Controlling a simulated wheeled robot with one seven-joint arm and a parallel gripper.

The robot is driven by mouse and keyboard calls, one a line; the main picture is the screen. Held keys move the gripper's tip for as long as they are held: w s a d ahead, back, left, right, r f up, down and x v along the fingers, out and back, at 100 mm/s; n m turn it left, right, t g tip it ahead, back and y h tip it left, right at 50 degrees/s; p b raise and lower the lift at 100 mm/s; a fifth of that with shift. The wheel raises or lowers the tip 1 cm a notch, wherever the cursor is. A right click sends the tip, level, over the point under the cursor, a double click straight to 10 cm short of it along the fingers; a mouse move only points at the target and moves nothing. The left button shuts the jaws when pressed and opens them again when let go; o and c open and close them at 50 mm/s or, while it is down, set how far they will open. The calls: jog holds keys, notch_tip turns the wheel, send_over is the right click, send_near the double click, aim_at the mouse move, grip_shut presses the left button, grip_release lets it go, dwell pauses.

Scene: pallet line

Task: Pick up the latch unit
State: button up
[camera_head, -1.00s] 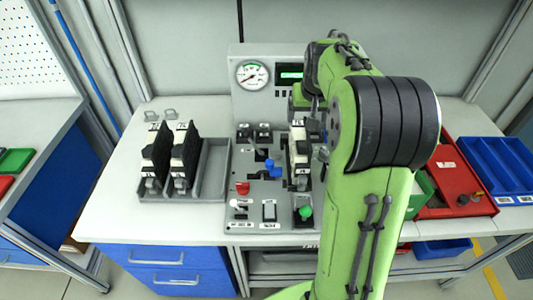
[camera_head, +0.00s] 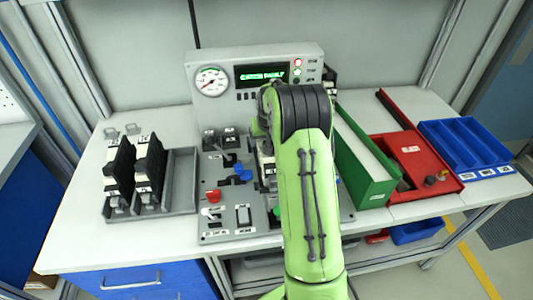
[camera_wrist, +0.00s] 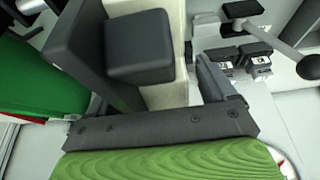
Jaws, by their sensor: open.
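A black and pale unit, which I take for the latch unit (camera_head: 267,168), stands in the grey fixture (camera_head: 214,225) in the middle of the bench. My arm hides most of it in the head view. In the wrist view the pale body with a black block (camera_wrist: 140,45) lies between the fingers of my gripper (camera_wrist: 168,80). The gripper is open around it; I cannot tell whether either finger touches it. The fingertips are hidden in the head view. Two similar black and white units (camera_head: 119,168) (camera_head: 150,165) stand upright in a grey tray (camera_head: 181,190) at left.
A console with a gauge (camera_head: 211,81) and a lit green-text display (camera_head: 262,74) stands behind the fixture. Blue (camera_head: 239,173) and red (camera_head: 213,196) controls rise from the fixture. A green bin (camera_head: 362,160), red tray (camera_head: 428,165) and blue tray (camera_head: 465,150) are at right.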

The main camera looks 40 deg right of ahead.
jog(key=shift+w+f, duration=0.1)
jog(key=shift+f, duration=0.05)
jog(key=shift+c, duration=0.5)
grip_shut()
notch_tip(320, 180, up, 19)
jog(key=p, duration=0.9)
